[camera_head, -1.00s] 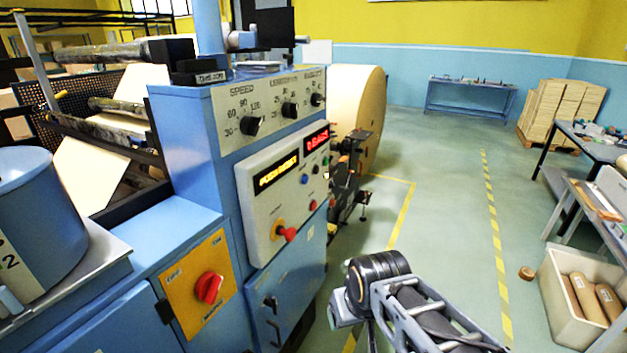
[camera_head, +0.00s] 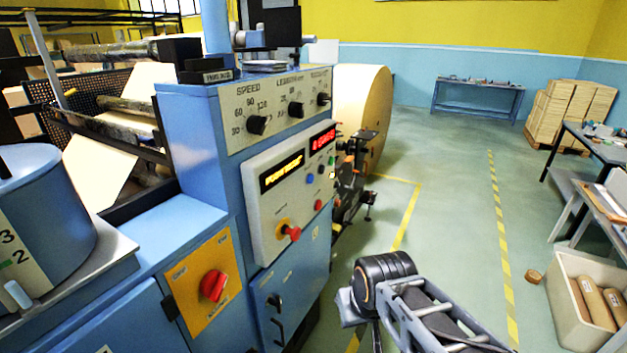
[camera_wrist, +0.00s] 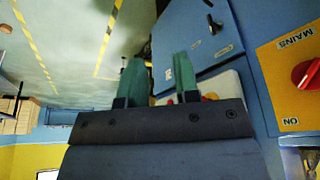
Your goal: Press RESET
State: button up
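The grey control panel (camera_head: 289,190) is on the blue machine's side. It carries a blue button (camera_head: 309,180), a red button (camera_head: 318,205) and a red mushroom knob (camera_head: 291,233) on a yellow plate. Lettering by the buttons is too small to read, so I cannot tell which is RESET. My gripper shows in the wrist view (camera_wrist: 158,78) with two teal fingers apart and nothing between them. In the head view my arm's end is low, to the right of the panel and apart from it. In the wrist view my gripper's body hides most of the panel (camera_wrist: 232,88).
A yellow plate (camera_head: 188,290) with a red mains switch (camera_head: 213,286) is at lower left. A large paper roll (camera_head: 362,110) stands behind the panel. A crate (camera_head: 570,262) with brown rolls and tables are at right. Floor between the yellow lines is mostly clear.

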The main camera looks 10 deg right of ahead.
grip_shut()
dwell(1.1)
